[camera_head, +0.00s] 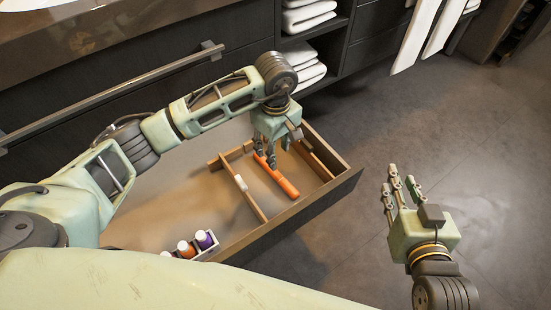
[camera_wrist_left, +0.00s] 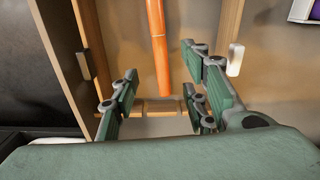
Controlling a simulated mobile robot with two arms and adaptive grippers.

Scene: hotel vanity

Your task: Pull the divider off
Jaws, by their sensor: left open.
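A thin wooden divider (camera_head: 254,204) stands across the open drawer, with a small white piece (camera_head: 241,183) on its top edge. In the left wrist view the divider (camera_wrist_left: 229,25) is on the right, with the white piece (camera_wrist_left: 236,60) on its side. An orange rod (camera_head: 283,184) lies in the compartment right of it; it also shows in the left wrist view (camera_wrist_left: 158,45). My left gripper (camera_head: 266,160) is over the rod's far end, right of the divider. It is open.
The drawer (camera_head: 330,184) is pulled out, and another wooden strip (camera_head: 312,160) stands near its right end. Several small bottles (camera_head: 187,248) stand in a white holder at its front. Folded towels (camera_head: 304,17) fill a shelf behind. The floor at right is clear.

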